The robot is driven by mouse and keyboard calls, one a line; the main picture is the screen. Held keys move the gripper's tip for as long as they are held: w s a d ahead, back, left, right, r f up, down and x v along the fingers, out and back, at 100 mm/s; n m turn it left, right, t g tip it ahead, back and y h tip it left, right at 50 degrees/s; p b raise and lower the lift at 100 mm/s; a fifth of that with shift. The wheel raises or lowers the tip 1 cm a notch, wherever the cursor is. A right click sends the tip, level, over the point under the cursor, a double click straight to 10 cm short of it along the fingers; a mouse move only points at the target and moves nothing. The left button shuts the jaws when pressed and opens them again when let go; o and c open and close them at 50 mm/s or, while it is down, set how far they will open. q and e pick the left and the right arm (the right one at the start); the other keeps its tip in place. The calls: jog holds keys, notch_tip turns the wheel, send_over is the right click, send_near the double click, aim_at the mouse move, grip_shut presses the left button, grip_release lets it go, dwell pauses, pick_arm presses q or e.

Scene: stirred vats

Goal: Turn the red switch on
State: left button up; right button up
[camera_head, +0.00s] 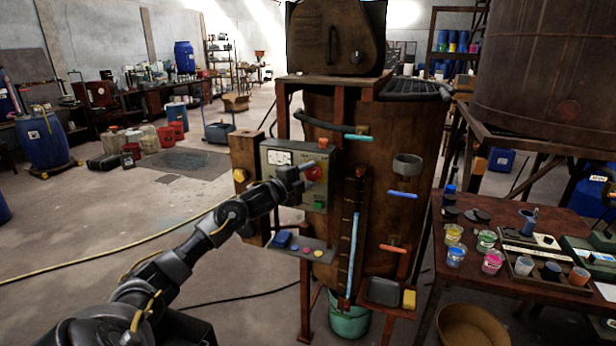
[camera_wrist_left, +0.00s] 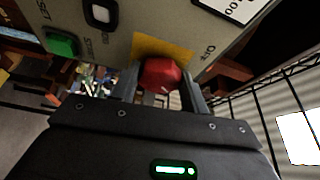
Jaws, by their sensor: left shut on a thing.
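The red switch (camera_head: 314,174) is a red knob on the front of a grey control box (camera_head: 283,158), which is fixed to a rusty brown vat. My left gripper (camera_head: 306,175) is at the box with its fingers around the red switch. In the left wrist view the red switch (camera_wrist_left: 161,75) sits on a yellow plate between the two fingers of my left gripper (camera_wrist_left: 160,92), which is shut on it. Whether the switch stands at on or off cannot be told. My right gripper is not in view.
A green button (camera_wrist_left: 61,44) and a pale switch (camera_wrist_left: 100,12) sit on the same panel. A small shelf (camera_head: 312,247) with coloured pieces hangs below the box. A table (camera_head: 470,281) with several paint cups stands at the right. A yellow hose crosses the floor at the left.

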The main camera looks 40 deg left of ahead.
pick_arm(q)
jog(key=shift+m, duration=0.6)
jog(key=o, duration=1)
jog(key=shift+s, duration=0.1)
jog(key=shift+s+f+g, duration=0.1)
jog(key=shift+s+g, duration=0.15)
jog(key=shift+g, duration=0.05)
jog(key=s+b, duration=0.4)
jog(key=s, duration=0.6)
jog(key=shift+a, duration=0.3)
